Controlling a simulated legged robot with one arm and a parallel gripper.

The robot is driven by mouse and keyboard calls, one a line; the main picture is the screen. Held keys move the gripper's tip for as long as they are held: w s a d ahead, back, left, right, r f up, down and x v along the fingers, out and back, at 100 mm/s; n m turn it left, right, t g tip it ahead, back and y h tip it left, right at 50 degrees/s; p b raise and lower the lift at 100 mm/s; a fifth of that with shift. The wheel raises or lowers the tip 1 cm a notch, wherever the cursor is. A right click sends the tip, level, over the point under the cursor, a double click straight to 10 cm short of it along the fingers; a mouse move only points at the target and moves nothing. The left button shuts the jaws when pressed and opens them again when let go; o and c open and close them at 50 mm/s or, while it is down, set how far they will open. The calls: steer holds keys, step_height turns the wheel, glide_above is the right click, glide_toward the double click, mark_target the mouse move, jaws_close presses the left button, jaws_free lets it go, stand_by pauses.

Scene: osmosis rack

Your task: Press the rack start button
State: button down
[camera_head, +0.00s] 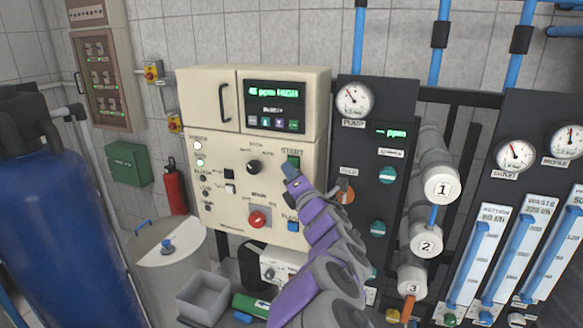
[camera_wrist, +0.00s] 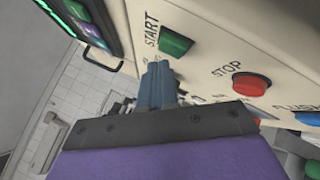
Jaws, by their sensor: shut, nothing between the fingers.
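The green start button (camera_head: 293,161) sits under the START label on the right side of the cream control box (camera_head: 220,150). It also shows in the wrist view (camera_wrist: 176,43), close beyond my fingertips. My gripper (camera_head: 290,173) is shut and empty, its tips just below the start button in the head view. In the wrist view my gripper (camera_wrist: 158,68) points at the panel just below the button. I cannot tell whether the tips touch the panel. The red stop button (camera_wrist: 250,85) is to the right in the wrist view; my arm hides it in the head view.
A red emergency knob (camera_head: 258,218) and a blue flush button (camera_head: 292,225) are lower on the box. A lit display (camera_head: 274,105) is above. Gauges, flow tubes and white numbered vessels (camera_head: 442,186) stand at right. A blue tank (camera_head: 60,220) stands at left.

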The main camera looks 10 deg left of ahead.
steer(key=shift+s, duration=0.15)
steer(key=shift+s, duration=0.1)
steer(key=s+b, duration=0.2)
steer(key=s, duration=0.1)
steer(key=s+b, duration=0.1)
steer(key=shift+s+a, duration=0.4)
stand_by(0.5)
